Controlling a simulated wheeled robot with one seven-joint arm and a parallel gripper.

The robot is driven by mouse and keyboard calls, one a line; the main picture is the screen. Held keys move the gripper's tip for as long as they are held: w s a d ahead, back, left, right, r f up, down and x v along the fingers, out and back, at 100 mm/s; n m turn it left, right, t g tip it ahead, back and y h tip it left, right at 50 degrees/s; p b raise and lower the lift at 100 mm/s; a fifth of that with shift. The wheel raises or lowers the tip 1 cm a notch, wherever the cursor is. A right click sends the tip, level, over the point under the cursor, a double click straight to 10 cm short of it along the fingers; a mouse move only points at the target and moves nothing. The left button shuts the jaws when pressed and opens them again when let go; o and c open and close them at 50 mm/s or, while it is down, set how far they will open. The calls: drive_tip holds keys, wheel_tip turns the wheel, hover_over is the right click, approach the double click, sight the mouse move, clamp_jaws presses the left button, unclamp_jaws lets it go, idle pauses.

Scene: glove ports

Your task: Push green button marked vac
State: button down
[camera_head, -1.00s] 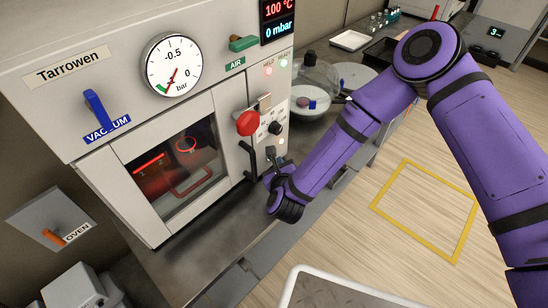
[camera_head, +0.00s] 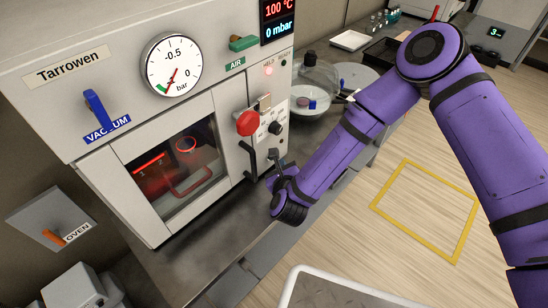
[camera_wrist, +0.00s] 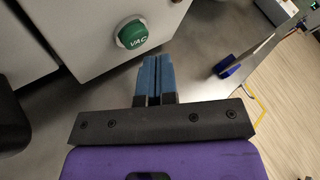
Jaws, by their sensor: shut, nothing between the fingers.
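The green button marked VAC (camera_wrist: 132,34) sits in a pale ring on the light grey front of the cabinet, at the upper middle of the wrist view. I cannot make it out in the head view. My gripper (camera_wrist: 155,62) is shut and empty, its blue fingers side by side. The fingertips show below and right of the button, apart from it in the picture. In the head view my gripper (camera_head: 277,157) is by the lower right part of the oven front, near the black handle. The vacuum oven (camera_head: 230,100) carries a gauge and a display reading 100 °C and 0 mbar.
A red knob (camera_head: 247,123) and a black door handle (camera_head: 248,160) stick out near my gripper. A glass vessel (camera_head: 318,85) stands behind on the bench. A blue object (camera_wrist: 229,68) lies right of my fingers. Floor at right is open.

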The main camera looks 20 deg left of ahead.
drive_tip(key=shift+s+d, duration=0.4)
drive_tip(key=shift+d, duration=0.5)
drive_tip(key=shift+s+d, duration=0.35)
drive_tip(key=shift+d, duration=0.6)
drive_tip(key=shift+s+d, duration=0.4)
drive_tip(key=shift+d, duration=0.5)
